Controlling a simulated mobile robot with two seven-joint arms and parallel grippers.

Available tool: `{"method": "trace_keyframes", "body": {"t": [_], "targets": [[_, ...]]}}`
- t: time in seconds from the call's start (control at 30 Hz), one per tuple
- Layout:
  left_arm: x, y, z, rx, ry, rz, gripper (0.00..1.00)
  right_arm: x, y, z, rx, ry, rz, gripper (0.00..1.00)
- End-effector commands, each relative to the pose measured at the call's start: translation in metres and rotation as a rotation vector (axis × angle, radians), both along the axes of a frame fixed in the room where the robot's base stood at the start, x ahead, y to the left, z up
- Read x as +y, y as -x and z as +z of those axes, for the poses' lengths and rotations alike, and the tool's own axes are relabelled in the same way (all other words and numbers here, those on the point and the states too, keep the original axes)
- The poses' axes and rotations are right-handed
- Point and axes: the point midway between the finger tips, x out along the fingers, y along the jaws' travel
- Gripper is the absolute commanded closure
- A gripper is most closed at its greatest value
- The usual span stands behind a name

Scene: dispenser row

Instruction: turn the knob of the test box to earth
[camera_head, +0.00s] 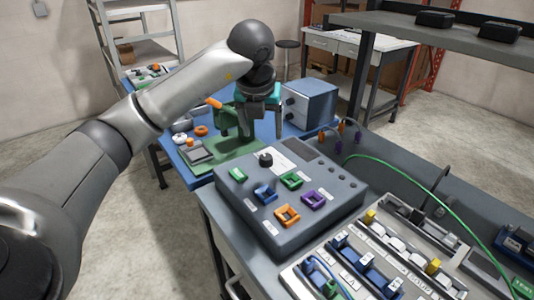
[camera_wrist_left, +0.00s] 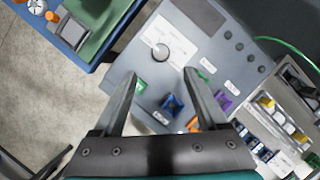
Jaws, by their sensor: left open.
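The test box (camera_head: 240,192) is a grey case with a sloped top at the middle of the bench. Its round black knob (camera_head: 265,159) stands near a white label plate at the box's far side. The knob also shows in the wrist view (camera_wrist_left: 160,53), on the white plate. The pointer and lettering are too small to read. My left gripper (camera_head: 262,131) is open and empty, above and beyond the knob in the head view. In the wrist view its two fingers (camera_wrist_left: 160,76) are wide apart, with the knob beyond their tips, roughly between them. My right gripper is not in view.
Green, blue, purple and orange sockets (camera_head: 287,215) sit on the box top. A rack of terminals (camera_head: 400,245) is at the right, with a green cable (camera_head: 440,190) arching over. A blue table (camera_head: 178,165) with a green mat and a blue-grey cabinet (camera_head: 310,102) lies behind.

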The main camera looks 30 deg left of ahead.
Motion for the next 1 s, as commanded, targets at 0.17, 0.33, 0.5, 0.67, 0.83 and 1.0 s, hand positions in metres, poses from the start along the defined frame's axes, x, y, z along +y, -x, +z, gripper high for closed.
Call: {"method": "trace_keyframes", "body": {"t": [0.17,0.33,0.5,0.67,0.83,1.0], "targets": [[0.006,-0.014,-0.041,0.005,0.0,0.001,0.25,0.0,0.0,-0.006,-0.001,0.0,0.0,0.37],[0.01,-0.026,-0.072,0.005,0.002,0.0,0.25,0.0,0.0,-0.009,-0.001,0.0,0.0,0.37],[0.014,-0.035,-0.092,0.002,0.001,-0.001,0.25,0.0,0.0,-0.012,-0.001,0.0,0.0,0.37],[0.015,-0.038,-0.1,0.001,0.001,-0.001,0.25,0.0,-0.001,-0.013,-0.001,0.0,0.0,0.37],[0.015,-0.039,-0.101,0.0,0.0,-0.002,0.25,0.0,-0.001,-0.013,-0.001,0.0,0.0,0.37],[0.015,-0.038,-0.101,0.0,0.0,-0.002,0.32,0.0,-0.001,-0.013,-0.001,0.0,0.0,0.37]]}}
